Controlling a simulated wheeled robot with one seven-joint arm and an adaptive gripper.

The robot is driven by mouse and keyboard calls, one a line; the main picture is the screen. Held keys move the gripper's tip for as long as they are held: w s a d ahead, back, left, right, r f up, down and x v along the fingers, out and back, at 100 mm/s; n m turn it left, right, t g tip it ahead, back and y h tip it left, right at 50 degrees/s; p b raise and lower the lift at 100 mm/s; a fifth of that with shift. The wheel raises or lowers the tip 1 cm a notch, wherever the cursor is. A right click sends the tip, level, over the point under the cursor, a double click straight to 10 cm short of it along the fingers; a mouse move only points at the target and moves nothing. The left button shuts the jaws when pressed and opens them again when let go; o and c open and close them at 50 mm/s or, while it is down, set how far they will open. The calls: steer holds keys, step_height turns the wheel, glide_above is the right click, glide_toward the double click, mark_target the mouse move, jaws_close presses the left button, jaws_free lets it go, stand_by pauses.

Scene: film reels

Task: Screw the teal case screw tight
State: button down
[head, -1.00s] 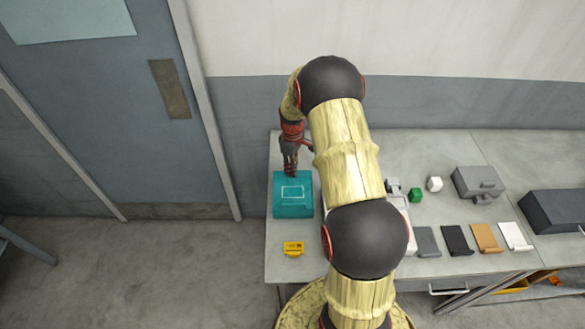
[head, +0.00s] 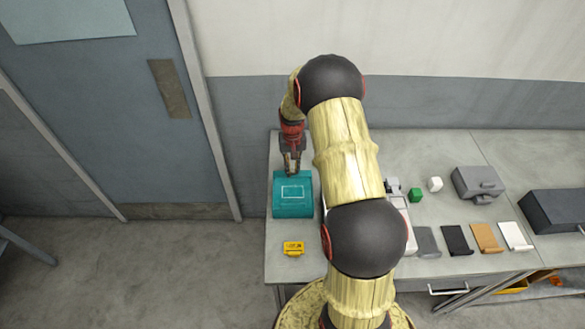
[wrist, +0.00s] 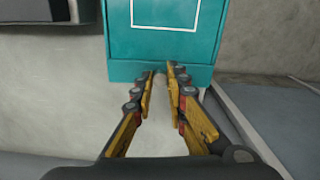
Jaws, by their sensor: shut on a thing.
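The teal case (head: 291,208) lies on the left end of the table, with a white outline on its lid. In the wrist view its teal surface (wrist: 125,40) fills the top middle. My gripper (head: 290,170) points down at the case's far edge. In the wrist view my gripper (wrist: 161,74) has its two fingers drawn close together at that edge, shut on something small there. The case screw lies between the fingertips and is mostly hidden, so I cannot tell how deep it sits.
A small yellow object (head: 293,248) lies in front of the case. My arm hides part of the table.

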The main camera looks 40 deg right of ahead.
mark_target(292, 170)
steer(key=m, duration=0.5)
steer(key=shift+m, duration=2.5)
steer(key=c, duration=1.8)
jaws_free()
steer(key=shift+o, duration=0.2)
step_height(292, 170, up, 12)
